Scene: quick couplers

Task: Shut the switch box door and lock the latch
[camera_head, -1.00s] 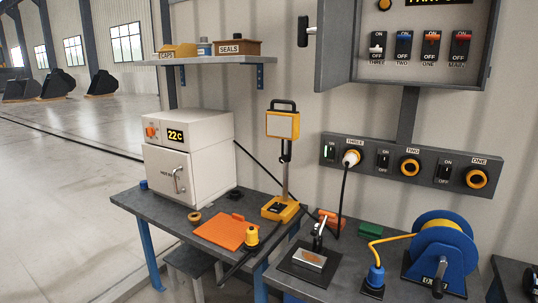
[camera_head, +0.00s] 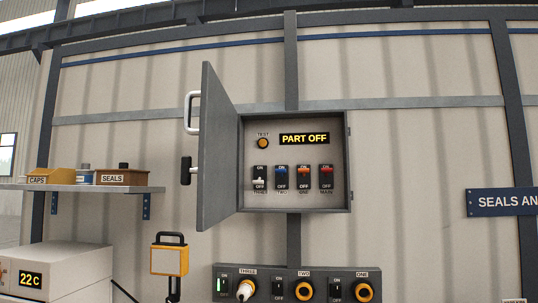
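The grey switch box (camera_head: 348,180) is on the wall in the middle of the head view. Its door (camera_head: 219,150) stands wide open to the left, hinged at the box's left side. The door has a pale handle (camera_head: 188,112) and, below it, a black latch (camera_head: 186,170). Inside the box are a TEST button (camera_head: 263,142), a display (camera_head: 304,139) reading PART OFF, and several switches labelled THREE, TWO, ONE and MAIN. Neither of my grippers is in view.
A shelf (camera_head: 152,189) with CAPS and SEALS boxes is left of the door. Below the box is a socket panel (camera_head: 320,280) with a plug (camera_head: 245,290) in THREE. A yellow lamp-like stand (camera_head: 169,260) and a white oven (camera_head: 70,265) are at lower left.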

